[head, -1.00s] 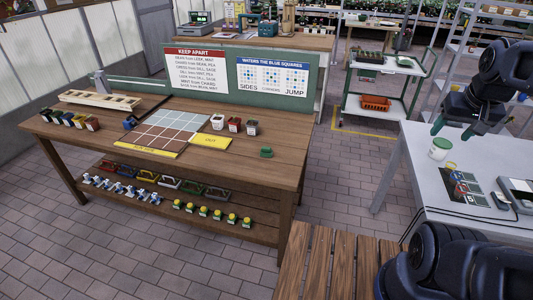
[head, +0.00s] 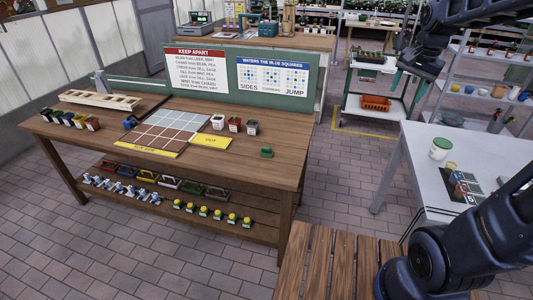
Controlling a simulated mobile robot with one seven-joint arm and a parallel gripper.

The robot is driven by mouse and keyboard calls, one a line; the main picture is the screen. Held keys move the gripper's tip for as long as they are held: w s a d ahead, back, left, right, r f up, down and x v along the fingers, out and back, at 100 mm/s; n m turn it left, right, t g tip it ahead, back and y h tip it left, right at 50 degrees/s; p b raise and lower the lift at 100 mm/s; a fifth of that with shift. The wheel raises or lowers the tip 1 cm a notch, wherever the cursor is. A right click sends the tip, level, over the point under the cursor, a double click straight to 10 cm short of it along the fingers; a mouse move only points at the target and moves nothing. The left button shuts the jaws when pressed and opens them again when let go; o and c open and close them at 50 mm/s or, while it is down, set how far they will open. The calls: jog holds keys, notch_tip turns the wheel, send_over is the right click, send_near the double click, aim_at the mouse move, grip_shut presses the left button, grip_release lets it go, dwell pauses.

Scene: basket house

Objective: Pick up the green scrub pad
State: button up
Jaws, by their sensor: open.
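The green scrub pad (head: 266,152) lies on the right part of the wooden bench top (head: 285,170), apart from the small pots. My gripper (head: 407,90) is in the upper right of the head view, pointing down with its teal fingers apart and empty. It is well to the right of the pad in the picture and not touching it.
Small pots (head: 235,124) stand behind the pad, left of it, near a yellow card (head: 211,142) and a tiled grid (head: 165,130). A green board (head: 228,75) rises along the bench's back edge. A grey table (head: 420,175) with a white jar (head: 440,149) stands right.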

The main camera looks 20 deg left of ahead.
jog(key=w+a+f+m+g, duration=0.1)
jog(key=w+a+f+m, duration=0.2)
jog(key=w+a, duration=0.65)
jog(key=m+h, duration=0.5)
jog(key=m, duration=0.4)
send_near(265, 147)
jog(key=shift+g, duration=0.3)
jog(key=x, duration=0.6)
jog(key=shift+w+d+r, duration=0.1)
jog(key=shift+d, duration=0.15)
jog(key=shift+x, duration=2.7)
jog(key=shift+w+a, duration=0.15)
jog(key=shift+w, duration=0.05)
jog(key=c, duration=1.1)
jog(key=shift+o, duration=0.2)
